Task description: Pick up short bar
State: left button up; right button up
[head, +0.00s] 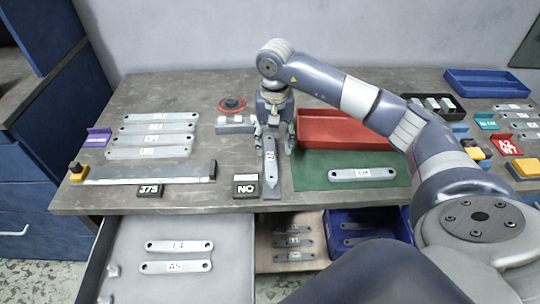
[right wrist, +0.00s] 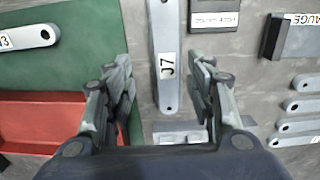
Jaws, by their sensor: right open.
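A short grey bar labelled J7 (head: 270,160) lies on the table, pointing away from me, on a darker grey strip just left of the green mat. In the right wrist view the J7 bar (right wrist: 165,45) runs from the top edge down between my fingers. My right gripper (head: 273,143) is open over its far end, with one finger on each side. In the right wrist view the fingers (right wrist: 160,92) stand apart, with gaps to the bar and nothing held. My left gripper is not in view.
A red tray (head: 345,143) and green mat (head: 310,178) with another bar (head: 362,175) lie to the right. Several bars (head: 150,141) lie further left. An open drawer (head: 215,235) is below the front edge.

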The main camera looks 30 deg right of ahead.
aim_at(270, 156)
jog(key=shift+w+f, duration=0.1)
jog(key=shift+f, duration=0.2)
jog(key=shift+w+f+p, duration=0.15)
jog(key=shift+f+p, duration=0.2)
jog(key=f, duration=0.2)
jog(key=f+p, duration=0.1)
jog(key=f, duration=0.1)
jog(key=shift+w+a+f, duration=0.1)
jog(key=shift+w+a, duration=0.05)
jog(key=shift+w, duration=0.25)
jog(key=shift+f, duration=0.1)
jog(key=shift+c, duration=0.2)
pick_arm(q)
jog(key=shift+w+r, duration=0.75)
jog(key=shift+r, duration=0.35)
pick_arm(e)
grip_shut()
